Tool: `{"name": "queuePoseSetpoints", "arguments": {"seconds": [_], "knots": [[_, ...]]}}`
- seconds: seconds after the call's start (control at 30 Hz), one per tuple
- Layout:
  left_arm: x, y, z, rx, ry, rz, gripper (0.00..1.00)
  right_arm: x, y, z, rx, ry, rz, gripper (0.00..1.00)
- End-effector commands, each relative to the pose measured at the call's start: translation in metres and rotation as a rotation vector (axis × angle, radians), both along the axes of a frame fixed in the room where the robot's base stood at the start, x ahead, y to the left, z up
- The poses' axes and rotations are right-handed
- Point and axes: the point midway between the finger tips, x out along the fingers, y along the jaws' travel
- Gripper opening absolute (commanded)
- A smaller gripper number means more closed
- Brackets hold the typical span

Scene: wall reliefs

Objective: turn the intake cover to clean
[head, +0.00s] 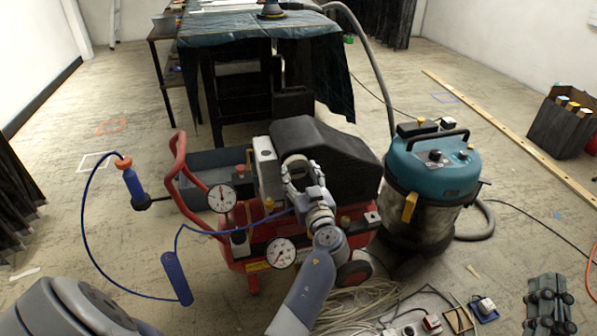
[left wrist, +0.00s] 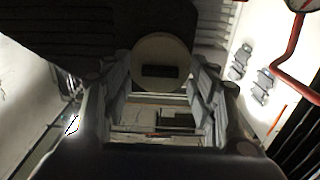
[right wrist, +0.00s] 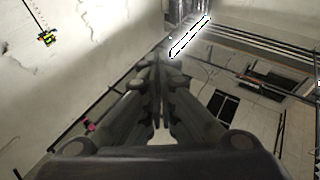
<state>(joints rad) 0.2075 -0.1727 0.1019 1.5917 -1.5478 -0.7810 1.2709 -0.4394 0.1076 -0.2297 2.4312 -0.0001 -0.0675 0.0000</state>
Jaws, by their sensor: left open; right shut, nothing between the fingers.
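The intake cover (left wrist: 160,62) is a round beige disc with a dark level slot, in the left wrist view at the dark body of the compressor. My left gripper is open, with its fingers either side of the disc near their tips. I cannot tell if they touch it. My right gripper (head: 549,302) is shut and empty at the lower right, away from the compressor. It also shows in the right wrist view (right wrist: 158,65), facing the ceiling.
Two gauges (head: 221,198) are on the compressor's front. A blue hose with a bottle-like end (head: 133,183) loops at left. A teal vacuum (head: 432,165) stands close right of the compressor. Cables (head: 350,305) lie in front. A draped table (head: 255,40) stands behind. Floor at left is mostly clear.

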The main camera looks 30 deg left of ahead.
Motion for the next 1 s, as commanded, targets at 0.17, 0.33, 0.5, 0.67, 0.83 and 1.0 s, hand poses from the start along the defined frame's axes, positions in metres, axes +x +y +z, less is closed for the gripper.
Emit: {"name": "queuePoseSetpoints", "arguments": {"seconds": [0.17,0.33,0.5,0.67,0.83,1.0], "knots": [[0.0,0.0,0.0,0.0,0.0,0.0,0.53,0.0,0.0,0.0,0.0,0.001,0.0,0.0],[0.0,0.0,0.0,0.0,0.0,0.0,0.22,0.0,0.0,0.0,0.0,0.0,0.0,0.0],[0.0,0.0,0.0,0.0,0.0,0.0,0.09,0.0,0.0,0.0,-0.001,0.0,-0.001,0.0],[0.0,0.0,0.0,0.007,0.007,-0.001,0.09,0.0,0.0,0.0,0.0,-0.003,-0.001,0.0],[0.0,0.0,0.0,0.04,0.044,0.0,0.09,-0.002,-0.001,0.004,0.007,-0.028,0.0,0.0],[0.001,0.0,0.0,0.107,0.121,-0.001,0.09,-0.006,0.002,0.015,0.025,-0.086,0.007,0.0]]}}
